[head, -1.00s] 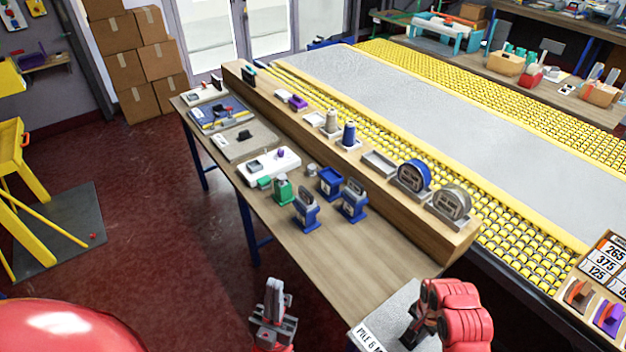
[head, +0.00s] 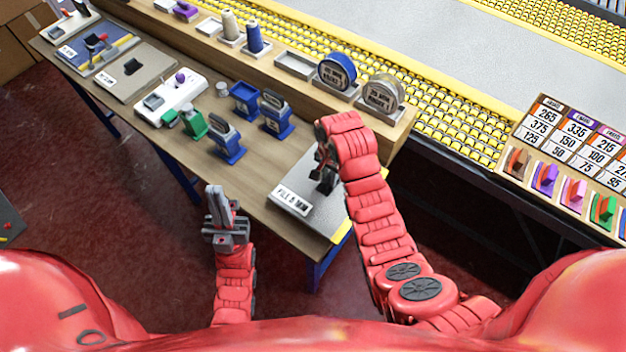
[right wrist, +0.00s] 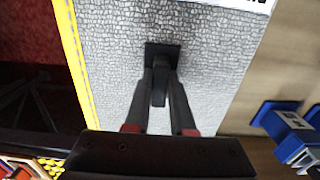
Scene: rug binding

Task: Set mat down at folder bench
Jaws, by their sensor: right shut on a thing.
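A grey, rough-textured mat (head: 325,212) with a "PILE 8 MM" label lies at the near right end of the wooden bench (head: 262,188), a yellow strip along its edge. In the right wrist view the mat (right wrist: 210,75) fills the middle. My right gripper (head: 326,165) is over it, shut on a dark upright handle (right wrist: 160,88) whose small square base rests against the grey surface. Whether the handle is fixed to the mat cannot be told. My left gripper (head: 218,205) hangs empty in front of the bench edge, its fingers close together.
Blue tools (head: 228,140), a green tool (head: 194,124) and a white tray (head: 175,98) stand further left. A wooden ledge (head: 290,85) with spools and tape rolls runs behind. A price board with coloured pieces (head: 560,155) is at the right. Some bench top between is bare.

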